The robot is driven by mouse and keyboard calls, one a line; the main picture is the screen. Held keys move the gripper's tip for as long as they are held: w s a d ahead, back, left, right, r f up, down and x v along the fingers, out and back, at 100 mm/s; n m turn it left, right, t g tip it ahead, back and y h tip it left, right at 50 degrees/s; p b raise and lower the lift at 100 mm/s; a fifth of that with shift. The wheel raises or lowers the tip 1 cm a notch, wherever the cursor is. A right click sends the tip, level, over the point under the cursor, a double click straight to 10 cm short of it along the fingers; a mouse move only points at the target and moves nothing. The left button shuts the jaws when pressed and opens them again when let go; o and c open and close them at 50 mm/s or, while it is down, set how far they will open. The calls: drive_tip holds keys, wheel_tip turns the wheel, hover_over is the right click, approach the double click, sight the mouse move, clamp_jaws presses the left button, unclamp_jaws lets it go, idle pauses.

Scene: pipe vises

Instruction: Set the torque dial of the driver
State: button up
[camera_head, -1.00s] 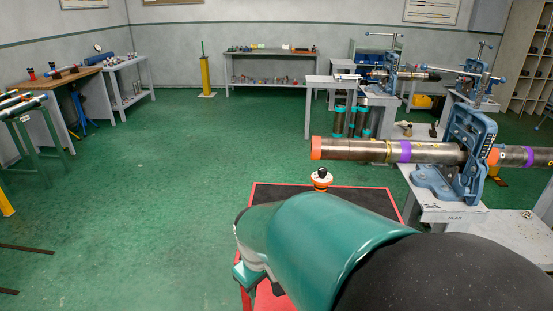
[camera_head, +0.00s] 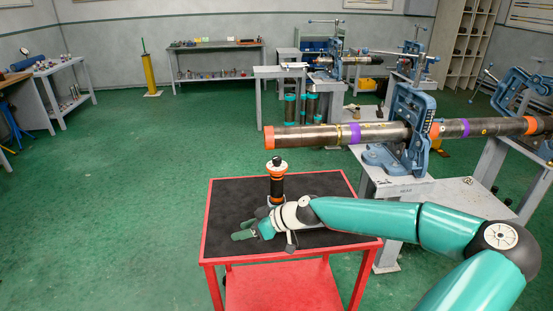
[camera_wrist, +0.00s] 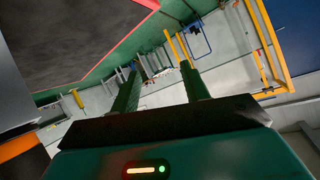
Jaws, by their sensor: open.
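The driver (camera_head: 277,185) stands upright on the black top of a red cart (camera_head: 205,247). It has a white cap with an orange band and a dark body with an orange ring. Its lower end is partly hidden behind my wrist. My gripper (camera_head: 245,234) is low over the cart top, in front and to the left of the driver, pointing left. In the wrist view my gripper's two green fingers (camera_wrist: 160,80) are spread apart with nothing between them. I cannot make out the torque dial's marks.
A long pipe (camera_head: 310,137) with orange and purple bands is clamped in a blue vise (camera_head: 408,125) on a grey stand behind the cart. Its left end reaches out behind the driver. Open green floor (camera_head: 110,200) lies left of the cart. Workbenches line the back.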

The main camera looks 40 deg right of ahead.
drive_tip(key=s+d+r+m+t+h, duration=0.15)
drive_tip(key=d+r+t, duration=0.25)
drive_tip(key=d+r, duration=0.45)
drive_tip(key=t+h, duration=0.3)
drive_tip(key=t, duration=0.1)
approach(277, 157)
drive_tip(key=shift+m, duration=0.45)
drive_tip(key=w, duration=0.3)
drive_tip(key=w+a, duration=0.1)
drive_tip(key=w, duration=0.2)
drive_tip(key=w+a, duration=0.1)
drive_tip(key=w, duration=0.2)
drive_tip(key=shift+w+f, duration=0.25)
drive_tip(key=shift+w, duration=0.05)
drive_tip(key=c, duration=1)
